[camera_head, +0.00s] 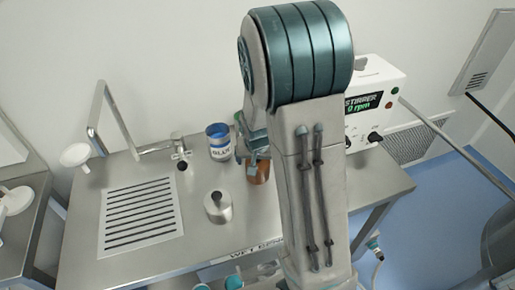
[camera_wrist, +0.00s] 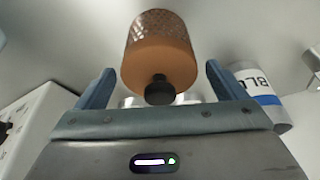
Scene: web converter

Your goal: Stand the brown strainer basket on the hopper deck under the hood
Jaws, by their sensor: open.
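The brown strainer basket (camera_wrist: 160,62) is a cylinder with a mesh upper part and a black knob facing my wrist camera. It shows in the wrist view between and beyond the two blue fingers of my gripper (camera_wrist: 158,70), with a gap on each side. In the head view the basket (camera_head: 259,172) stands on the metal bench, partly hidden by my gripper (camera_head: 254,152) and arm. My gripper is open and empty, close to the basket. I cannot pick out the hopper deck or the hood for certain in these views.
A blue-labelled jar (camera_head: 219,142) stands left of the basket, and a metal canister (camera_head: 217,206) nearer the front. A slotted panel (camera_head: 140,214) lies on the left of the bench (camera_head: 85,235). A stirrer unit (camera_head: 377,100) stands at the back right.

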